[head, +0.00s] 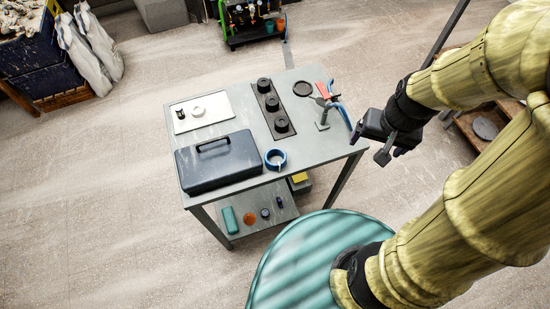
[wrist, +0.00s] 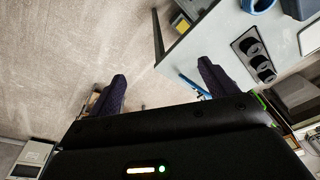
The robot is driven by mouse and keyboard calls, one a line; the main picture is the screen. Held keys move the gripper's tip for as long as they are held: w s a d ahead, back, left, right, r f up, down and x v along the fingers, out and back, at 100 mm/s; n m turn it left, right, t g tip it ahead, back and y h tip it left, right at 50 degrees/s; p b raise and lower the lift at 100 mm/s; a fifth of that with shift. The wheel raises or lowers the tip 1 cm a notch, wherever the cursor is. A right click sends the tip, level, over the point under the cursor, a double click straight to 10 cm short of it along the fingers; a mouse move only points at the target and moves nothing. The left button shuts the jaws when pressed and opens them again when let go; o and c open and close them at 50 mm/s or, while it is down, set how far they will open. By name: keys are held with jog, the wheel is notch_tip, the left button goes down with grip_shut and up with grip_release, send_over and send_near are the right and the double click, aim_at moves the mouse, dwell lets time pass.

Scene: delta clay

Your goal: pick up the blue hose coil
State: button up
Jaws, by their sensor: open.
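The blue hose coil (head: 268,156) is a small ring lying on the grey table (head: 225,115), near its front edge and right of a dark blue toolbox. A blue round thing at the top of the wrist view (wrist: 262,5) looks like the same coil, cut off by the frame edge. My gripper (head: 369,146) is off the table's right edge, well to the right of the coil.
The dark blue toolbox (head: 217,163) stands left of the coil. A black holder with several round pieces (head: 270,105) lies behind it. A red tool, a grey stand and a curved blue piece (head: 343,115) are at the table's right edge. A lower shelf holds small items.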

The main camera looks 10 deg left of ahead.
aim_at(285, 155)
jog(key=w+a+f+m+g+y+b, duration=0.1)
jog(key=w+a+f+m+g+y, duration=0.1)
jog(key=f+m+y, duration=0.2)
jog(key=w+a+f+m+g+y+b, duration=0.1)
jog(key=w+a+f+m+y+b, duration=0.1)
jog(key=a+f+m+y, duration=0.1)
jog(key=w+a+f+m+g+y+b, duration=0.2)
jog(key=f+m+y, duration=0.3)
jog(key=m, duration=0.1)
jog(key=shift+w+a+f+m+g+y, duration=0.1)
jog(key=shift+a+f+m+g+y, duration=0.2)
jog(key=shift+a+f+m+y, duration=0.1)
jog(key=shift+r, duration=0.15)
jog(key=shift+a, duration=0.15)
jog(key=x, duration=1.2)
jog(key=x, duration=0.5)
jog(key=shift+a+r, duration=0.1)
jog(key=shift+a, duration=0.15)
